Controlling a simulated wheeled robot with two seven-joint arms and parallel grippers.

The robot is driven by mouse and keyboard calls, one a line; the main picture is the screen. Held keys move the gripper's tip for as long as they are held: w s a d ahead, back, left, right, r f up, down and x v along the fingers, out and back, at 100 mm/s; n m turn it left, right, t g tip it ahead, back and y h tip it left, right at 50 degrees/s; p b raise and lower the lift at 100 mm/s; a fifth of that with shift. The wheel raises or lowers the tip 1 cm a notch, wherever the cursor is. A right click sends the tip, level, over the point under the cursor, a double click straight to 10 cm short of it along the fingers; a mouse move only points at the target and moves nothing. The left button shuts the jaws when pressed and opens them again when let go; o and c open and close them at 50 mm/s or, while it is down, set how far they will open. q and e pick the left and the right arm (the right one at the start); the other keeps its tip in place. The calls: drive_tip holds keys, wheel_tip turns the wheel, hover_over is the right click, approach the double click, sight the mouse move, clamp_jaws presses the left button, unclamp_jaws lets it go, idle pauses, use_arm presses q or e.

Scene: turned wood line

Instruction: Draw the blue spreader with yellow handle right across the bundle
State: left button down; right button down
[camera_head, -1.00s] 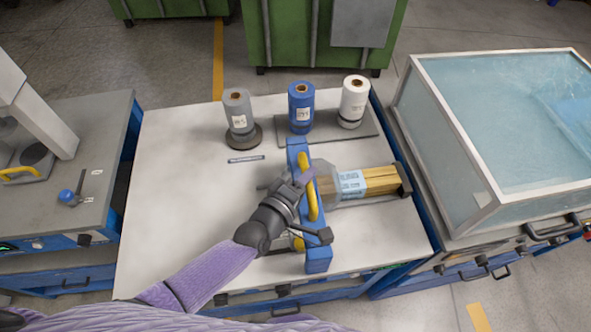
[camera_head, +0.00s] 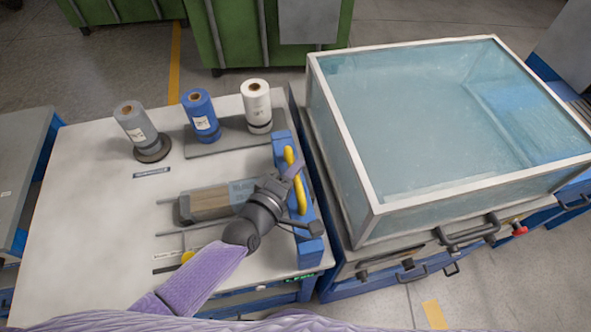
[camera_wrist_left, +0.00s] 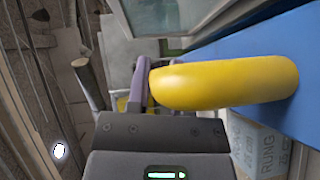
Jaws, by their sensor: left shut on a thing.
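The blue spreader (camera_head: 311,220) stands across the right end of the table, with its yellow handle (camera_head: 292,170) on top. My left gripper (camera_head: 296,178) is shut on the handle. In the left wrist view the yellow handle (camera_wrist_left: 225,82) runs close in front of my left gripper, above the blue body (camera_wrist_left: 290,60). The bundle (camera_head: 208,203) lies to the left of the spreader and looks greyish, as if under film. My left arm hides its right part. A printed label (camera_wrist_left: 258,145) shows below the spreader in the wrist view. My right gripper is out of view.
Grey, blue (camera_head: 201,115) and white (camera_head: 257,107) rolls stand at the back of the table (camera_head: 85,200). A clear-walled tank (camera_head: 355,150) stands close to the right of the spreader. The left part of the table is free.

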use_arm(q)
drive_tip(key=shift+d, duration=0.1)
drive_tip(key=c, duration=0.9)
unclamp_jaws()
drive_tip(key=shift+o, duration=1.2)
drive_tip(key=shift+d, duration=0.15)
drive_tip(key=shift+o, duration=0.6)
drive_tip(key=shift+s, duration=0.1)
drive_tip(key=p+v, duration=0.1)
drive_tip(key=v, duration=0.8)
drive_tip(key=shift+s+a, duration=0.25)
drive_tip(key=shift+a, duration=0.05)
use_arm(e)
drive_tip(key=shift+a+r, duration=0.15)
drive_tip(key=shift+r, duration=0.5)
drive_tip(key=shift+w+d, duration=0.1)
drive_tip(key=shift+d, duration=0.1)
